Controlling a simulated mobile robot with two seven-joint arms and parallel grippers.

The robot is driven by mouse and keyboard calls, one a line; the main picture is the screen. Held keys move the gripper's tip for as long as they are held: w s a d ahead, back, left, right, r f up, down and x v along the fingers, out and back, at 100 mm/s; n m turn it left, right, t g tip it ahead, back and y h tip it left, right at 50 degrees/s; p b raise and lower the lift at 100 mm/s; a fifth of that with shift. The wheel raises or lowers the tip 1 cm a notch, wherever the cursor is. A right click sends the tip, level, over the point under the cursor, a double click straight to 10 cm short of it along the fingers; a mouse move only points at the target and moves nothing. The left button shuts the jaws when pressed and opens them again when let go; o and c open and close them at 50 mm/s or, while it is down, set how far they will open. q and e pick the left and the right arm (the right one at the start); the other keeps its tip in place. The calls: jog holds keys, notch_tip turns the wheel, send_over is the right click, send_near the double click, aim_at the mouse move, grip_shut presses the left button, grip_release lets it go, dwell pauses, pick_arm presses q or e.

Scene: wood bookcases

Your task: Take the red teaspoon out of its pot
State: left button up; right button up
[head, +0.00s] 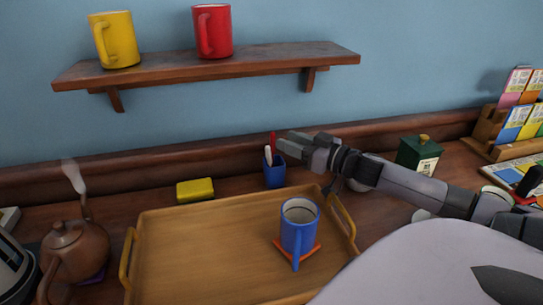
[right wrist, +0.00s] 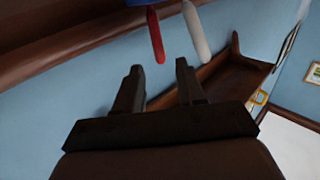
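The red teaspoon (head: 272,141) stands upright in a small blue pot (head: 274,176) behind the tray, with only its handle showing. A white handle (head: 267,156) stands beside it in the same pot. My right gripper (head: 284,146) is just right of the red handle at about its height. In the right wrist view the gripper (right wrist: 158,70) is open and empty. There the red handle (right wrist: 155,37) lies beyond the fingertips, between them sideways, and the white handle (right wrist: 196,32) lies to the right. My left gripper is not in view.
A wooden tray (head: 185,262) holds a blue mug (head: 298,232) on an orange coaster (head: 283,250). A yellow block (head: 195,190) lies left of the pot. A green canister (head: 419,155) stands right. A brown teapot (head: 75,250) stands left; a shelf (head: 170,70) hangs above.

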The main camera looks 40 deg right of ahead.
aim_at(273, 136)
jog(key=shift+w+a, duration=0.2)
jog(key=shift+w, duration=0.75)
jog(key=shift+w+a, duration=0.15)
jog(key=shift+w, duration=0.8)
jog(key=shift+w+a, duration=0.2)
jog(key=shift+w, duration=0.75)
grip_shut()
